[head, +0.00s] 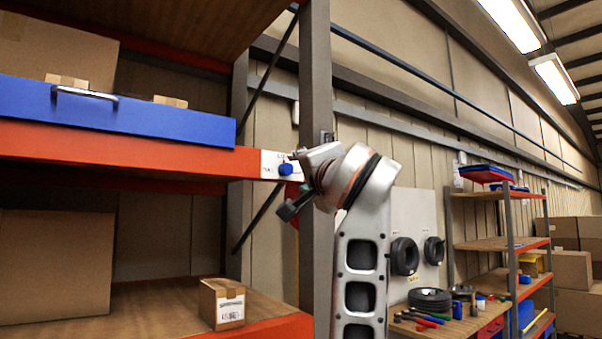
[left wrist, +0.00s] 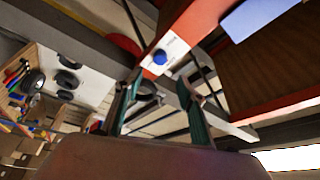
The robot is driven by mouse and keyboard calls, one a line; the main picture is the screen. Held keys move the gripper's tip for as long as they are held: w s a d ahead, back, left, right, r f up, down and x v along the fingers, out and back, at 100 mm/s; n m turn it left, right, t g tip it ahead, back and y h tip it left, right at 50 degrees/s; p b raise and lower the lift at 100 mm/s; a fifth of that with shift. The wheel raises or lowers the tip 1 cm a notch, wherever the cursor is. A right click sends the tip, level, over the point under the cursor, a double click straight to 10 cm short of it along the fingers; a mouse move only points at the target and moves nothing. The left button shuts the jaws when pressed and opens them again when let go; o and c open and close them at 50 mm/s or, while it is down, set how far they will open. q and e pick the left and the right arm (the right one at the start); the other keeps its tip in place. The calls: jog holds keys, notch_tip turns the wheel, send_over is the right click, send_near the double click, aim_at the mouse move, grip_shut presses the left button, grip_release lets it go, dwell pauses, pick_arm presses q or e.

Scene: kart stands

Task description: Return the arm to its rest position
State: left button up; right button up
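My left arm rises at the centre of the head view, in front of a grey shelf post (head: 316,100). My left gripper (head: 292,188) is beside the right end of the orange shelf beam. The left wrist view shows its two green-grey fingers (left wrist: 162,98) spread apart with nothing held between them. A blue knob (head: 285,169) on a white label plate is close to the gripper in the head view. The knob also shows beyond the fingers in the left wrist view (left wrist: 160,57). My right gripper is in neither view.
A blue drawer (head: 150,110) with a metal handle sits on the upper shelf. A small carton (head: 222,304) stands on the lower shelf. Tyres (head: 405,256) hang on a panel above a tool bench at right. Another rack (head: 500,243) stands behind.

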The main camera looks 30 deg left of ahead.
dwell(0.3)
pick_arm(q)
jog(key=w+d+f+m+t+h, duration=0.15)
jog(key=w+f, duration=0.25)
jog(key=f, duration=0.4)
jog(key=w+f+m+h, duration=0.1)
jog(key=w+f+h, duration=0.1)
jog(key=w+f, duration=0.5)
jog(key=w+d+f+m+t+h, duration=0.1)
jog(key=w+f+h, duration=0.1)
jog(key=f, duration=0.8)
jog(key=d+f+m+h, duration=0.25)
jog(key=f+h, duration=0.25)
jog(key=f, duration=2.4)
jog(key=s+d+f+n+g+h, duration=0.2)
jog(key=s+d+f+h, duration=0.1)
jog(key=s+f, duration=1.1)
jog(key=s+d+f+n+g+h, duration=0.1)
jog(key=s+d+f+g+h, duration=0.15)
jog(key=s+f, duration=1.05)
jog(key=s+d+f+n+h, duration=0.1)
jog(key=s+d+f+n, duration=0.1)
jog(key=s+f, duration=0.9)
jog(key=shift+s+d+f+g, duration=0.15)
jog(key=shift+f+g, duration=0.05)
jog(key=shift+g, duration=0.2)
